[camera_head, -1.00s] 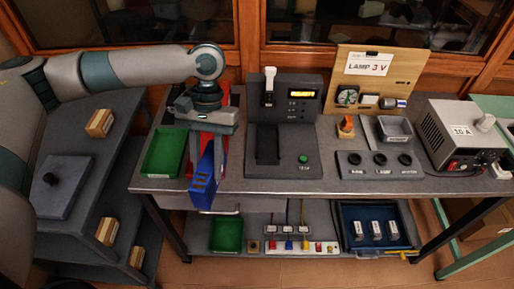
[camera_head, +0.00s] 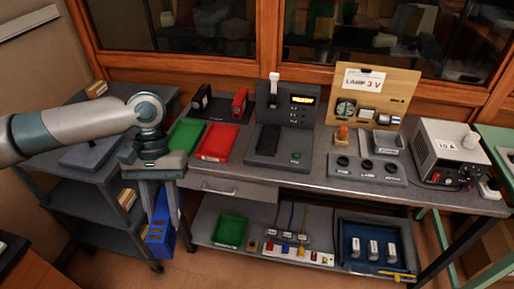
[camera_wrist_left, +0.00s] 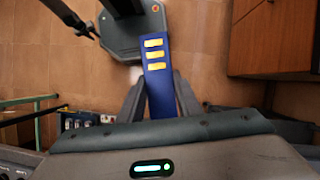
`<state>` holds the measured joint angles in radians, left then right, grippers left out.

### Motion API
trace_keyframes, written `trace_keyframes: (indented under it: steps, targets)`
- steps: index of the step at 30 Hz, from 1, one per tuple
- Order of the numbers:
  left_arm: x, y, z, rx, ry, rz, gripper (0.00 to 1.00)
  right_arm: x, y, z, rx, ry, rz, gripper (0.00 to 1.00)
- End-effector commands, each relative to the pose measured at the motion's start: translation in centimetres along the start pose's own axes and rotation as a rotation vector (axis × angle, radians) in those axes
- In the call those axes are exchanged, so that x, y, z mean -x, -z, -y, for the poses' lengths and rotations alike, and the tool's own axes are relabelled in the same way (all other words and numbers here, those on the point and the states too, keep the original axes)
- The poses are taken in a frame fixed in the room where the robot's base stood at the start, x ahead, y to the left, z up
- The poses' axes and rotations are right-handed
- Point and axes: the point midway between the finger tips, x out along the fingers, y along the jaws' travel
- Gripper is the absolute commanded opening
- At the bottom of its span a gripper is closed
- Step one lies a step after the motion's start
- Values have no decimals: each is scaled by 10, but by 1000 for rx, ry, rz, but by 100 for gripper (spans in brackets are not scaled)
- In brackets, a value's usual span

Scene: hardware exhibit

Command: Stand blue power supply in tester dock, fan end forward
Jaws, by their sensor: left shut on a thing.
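The blue power supply (camera_head: 158,243) hangs from my left gripper (camera_head: 162,205), in front of the table's left end and below its top. In the left wrist view the blue power supply (camera_wrist_left: 158,92) is between the two fingers (camera_wrist_left: 160,100), with yellow marks along its face. The fingers are shut on it. I cannot tell which end has the fan. The grey tester dock (camera_head: 265,160) stands at the back middle of the table, with an empty dark bay, a white lever, a lit yellow display and a green button. My right gripper is not in view.
A red tray (camera_head: 214,156) and a green tray (camera_head: 183,136) lie left of the dock. A black unit (camera_head: 200,100) and a red unit (camera_head: 240,104) stand behind them. A switch panel (camera_head: 365,172) and a grey supply (camera_head: 450,150) are on the right. A shelf cart (camera_head: 80,185) stands left.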

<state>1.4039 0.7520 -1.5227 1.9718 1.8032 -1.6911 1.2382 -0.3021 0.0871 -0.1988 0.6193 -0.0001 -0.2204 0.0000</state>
Motion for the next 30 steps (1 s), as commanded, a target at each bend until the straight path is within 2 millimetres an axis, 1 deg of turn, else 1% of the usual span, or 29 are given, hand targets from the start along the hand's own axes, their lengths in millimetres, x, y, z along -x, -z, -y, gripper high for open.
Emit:
trace_keyframes:
  steps: [3, 8, 16, 20, 26, 30]
  targets:
    - [1, 0, 0, 0, -1, -1, 0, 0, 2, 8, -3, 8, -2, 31]
    - [1, 0, 0, 0, -1, -1, 0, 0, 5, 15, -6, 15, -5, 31]
    - [1, 0, -1, -5, 2, -1, 0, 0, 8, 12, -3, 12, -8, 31]
    - [1, 4, -4, -41, 17, -1, 0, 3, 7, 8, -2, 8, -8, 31]
    - [1, 21, -16, -201, 83, 1, 0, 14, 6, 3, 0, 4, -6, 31]
    - [-2, 40, -29, -391, 162, 1, 0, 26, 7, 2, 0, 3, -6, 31]
